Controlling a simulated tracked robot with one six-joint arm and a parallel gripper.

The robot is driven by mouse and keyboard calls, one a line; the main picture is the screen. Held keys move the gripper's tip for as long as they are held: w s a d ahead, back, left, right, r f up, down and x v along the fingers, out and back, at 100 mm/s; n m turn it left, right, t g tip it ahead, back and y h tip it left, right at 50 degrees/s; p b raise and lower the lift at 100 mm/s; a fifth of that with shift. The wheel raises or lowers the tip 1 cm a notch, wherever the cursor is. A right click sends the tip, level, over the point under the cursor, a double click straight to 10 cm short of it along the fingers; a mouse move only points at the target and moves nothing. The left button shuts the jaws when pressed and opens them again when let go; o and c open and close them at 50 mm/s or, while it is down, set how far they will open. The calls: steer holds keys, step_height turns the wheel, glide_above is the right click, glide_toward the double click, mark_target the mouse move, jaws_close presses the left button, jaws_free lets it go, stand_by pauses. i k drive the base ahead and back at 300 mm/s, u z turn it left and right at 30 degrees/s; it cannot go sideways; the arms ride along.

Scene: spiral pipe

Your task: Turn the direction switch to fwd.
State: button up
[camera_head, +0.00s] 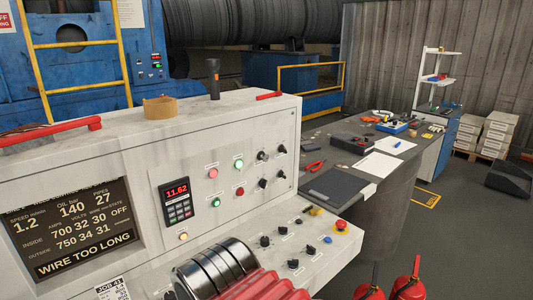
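The white control console (120,145) fills the left and middle of the view. Several black knobs stand on it, and their labels are too small to read, so I cannot tell which is the direction switch or how it is set. On the upright panel, black knobs such as this upper one (262,155) sit right of the lit buttons. On the lower sloping desk are more black knobs, one at the left (265,241) and one nearer the front (293,263). My gripper is not in view.
A red mushroom button (341,225) sits at the desk's right end. Red extinguishers (408,284) stand at the lower right. A cluttered dark table (385,185) is behind.

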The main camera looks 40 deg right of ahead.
mark_target(281, 149)
steer(key=u, duration=0.6)
steer(key=k, duration=1.05)
steer(key=z, duration=0.7)
steer(key=i, duration=1)
